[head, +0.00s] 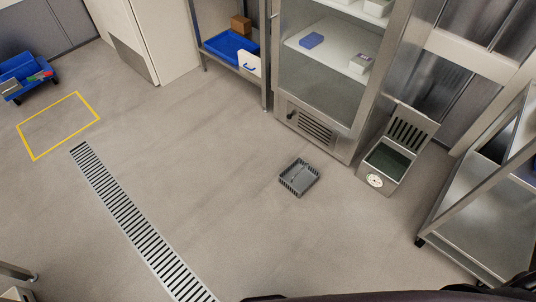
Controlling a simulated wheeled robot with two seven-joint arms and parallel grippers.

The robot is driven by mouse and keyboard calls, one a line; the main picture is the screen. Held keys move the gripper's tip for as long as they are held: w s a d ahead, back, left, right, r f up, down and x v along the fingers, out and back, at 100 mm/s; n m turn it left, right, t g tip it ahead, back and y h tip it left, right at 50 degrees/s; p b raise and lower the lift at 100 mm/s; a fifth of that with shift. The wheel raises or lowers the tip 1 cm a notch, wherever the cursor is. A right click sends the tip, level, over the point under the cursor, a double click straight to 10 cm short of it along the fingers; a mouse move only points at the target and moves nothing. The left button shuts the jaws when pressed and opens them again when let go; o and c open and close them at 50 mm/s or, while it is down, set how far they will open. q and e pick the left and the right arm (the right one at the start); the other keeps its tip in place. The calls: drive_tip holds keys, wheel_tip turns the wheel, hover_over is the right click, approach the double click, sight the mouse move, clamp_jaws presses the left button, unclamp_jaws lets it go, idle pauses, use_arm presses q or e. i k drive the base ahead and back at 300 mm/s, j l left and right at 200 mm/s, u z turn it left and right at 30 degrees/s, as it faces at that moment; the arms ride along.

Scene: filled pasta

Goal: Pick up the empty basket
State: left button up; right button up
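A small grey basket (299,177) with slotted sides sits on the floor, right of the middle in the head view. It looks open at the top, and I see no clear contents in it, only what looks like a divider or handle across it. Neither of my grippers is in view.
A steel box (376,182) with a raised slotted lid and a round dial stands right of the basket. Behind is a glass-fronted steel cabinet (318,88). A steel rack (470,220) stands at right. A floor drain grate (135,225) runs at left. Floor around the basket is clear.

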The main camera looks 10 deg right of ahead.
sight(300, 176)
drive_tip(key=i+j+u, duration=0.1)
drive_tip(key=i+u, duration=0.3)
drive_tip(key=i, duration=0.2)
drive_tip(key=i+l+u, duration=0.1)
drive_tip(key=i+u, duration=0.35)
drive_tip(key=i, duration=0.15)
drive_tip(key=i+z, duration=0.35)
drive_tip(key=i+j+z, duration=0.1)
drive_tip(key=i+z, duration=0.25)
